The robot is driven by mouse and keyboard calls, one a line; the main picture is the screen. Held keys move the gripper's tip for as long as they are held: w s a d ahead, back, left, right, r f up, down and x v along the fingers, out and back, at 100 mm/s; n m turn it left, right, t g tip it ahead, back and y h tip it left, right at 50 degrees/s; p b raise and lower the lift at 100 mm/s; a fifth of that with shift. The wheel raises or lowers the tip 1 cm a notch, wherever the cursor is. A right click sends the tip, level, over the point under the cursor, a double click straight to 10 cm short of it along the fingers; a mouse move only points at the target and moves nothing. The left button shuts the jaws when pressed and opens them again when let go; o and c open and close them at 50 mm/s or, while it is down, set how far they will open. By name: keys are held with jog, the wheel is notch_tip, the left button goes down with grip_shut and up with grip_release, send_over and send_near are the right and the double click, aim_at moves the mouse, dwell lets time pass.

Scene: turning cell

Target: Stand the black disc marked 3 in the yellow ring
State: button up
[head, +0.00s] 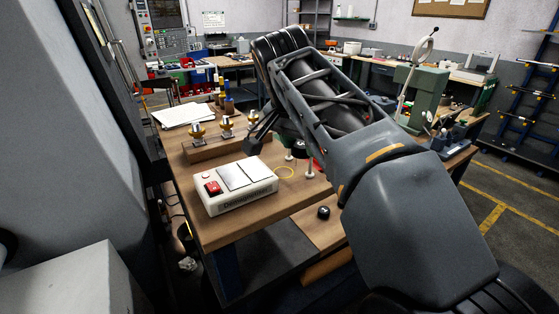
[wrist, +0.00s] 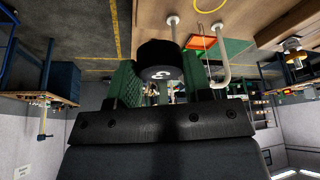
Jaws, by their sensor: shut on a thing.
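A black disc (wrist: 160,56) sits between the green-padded jaws of my gripper (wrist: 162,82) in the wrist view. A white mark on its near face looks like a 3 turned on its side. My gripper is shut on this disc and holds it off the table. The yellow ring (head: 285,172) lies flat on the wooden table, right of the white box, in the head view. Part of it also shows at the top edge of the wrist view (wrist: 208,5), apart from the disc. In the head view my arm hides most of the gripper.
A white box (head: 235,190) with a red switch stands left of the ring. White posts (head: 309,170) stand beside the ring, and a red item (head: 317,163) is near them. A wooden rack (head: 205,149) with brass pieces and papers (head: 183,115) lie farther back. A black knob-like object (head: 323,212) is in front.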

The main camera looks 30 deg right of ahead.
jog(key=w+f+p, duration=0.1)
jog(key=w+f, duration=0.1)
jog(key=w, duration=0.3)
send_over(285, 171)
jog(key=s+a, duration=0.1)
jog(key=s, duration=0.1)
notch_tip(285, 171, down, 5)
jog(key=shift+r+p, duration=0.2)
jog(key=shift+p, duration=0.15)
jog(key=shift+w+f, duration=0.45)
jog(key=shift+f, duration=0.2)
jog(key=f, duration=0.3)
jog(key=shift+w, duration=0.25)
jog(key=shift+f, duration=0.25)
jog(key=shift+f, duration=0.2)
jog(key=o, duration=1.1)
jog(key=shift+o, duration=0.2)
